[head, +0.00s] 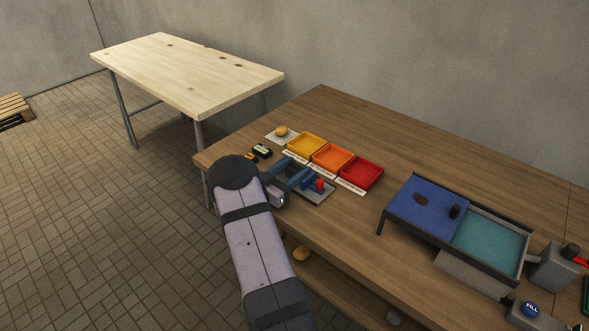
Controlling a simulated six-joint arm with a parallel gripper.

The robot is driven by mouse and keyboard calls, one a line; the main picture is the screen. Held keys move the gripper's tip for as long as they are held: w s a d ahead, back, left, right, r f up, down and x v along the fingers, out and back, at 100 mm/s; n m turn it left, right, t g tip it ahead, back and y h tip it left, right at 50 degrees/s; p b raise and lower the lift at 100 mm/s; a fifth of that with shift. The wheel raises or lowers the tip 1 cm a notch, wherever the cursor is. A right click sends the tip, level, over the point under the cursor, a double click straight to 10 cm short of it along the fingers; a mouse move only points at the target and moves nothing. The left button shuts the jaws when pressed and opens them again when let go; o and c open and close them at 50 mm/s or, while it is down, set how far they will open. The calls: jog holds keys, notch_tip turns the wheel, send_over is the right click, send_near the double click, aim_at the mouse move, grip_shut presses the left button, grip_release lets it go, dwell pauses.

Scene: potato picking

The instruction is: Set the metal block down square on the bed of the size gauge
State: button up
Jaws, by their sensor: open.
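My gripper (300,169) is at the near left edge of the brown bench, with two blue-grey fingers spread apart. It is open, and I see nothing held between the fingers. The size gauge (318,197) lies under and beside the gripper. It shows a grey bed, a blue part and a red piece at its right end. My wrist and fingers cover much of its left side. I cannot make out the metal block; it may be hidden behind my arm or too small to tell.
Yellow (306,144), orange (332,158) and red (361,171) trays stand behind the gauge. A potato (282,130) sits on a white card. A small dark device (262,150) lies left. Bare bench lies between the trays and bin.

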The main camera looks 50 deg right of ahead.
jog(key=shift+a, duration=0.35)
jog(key=a, duration=0.3)
jog(key=a+b, duration=0.1)
jog(key=a, duration=0.3)
jog(key=a+b, duration=0.1)
jog(key=a, duration=0.3)
jog(key=shift+a+r, duration=0.15)
jog(key=shift+r, duration=0.2)
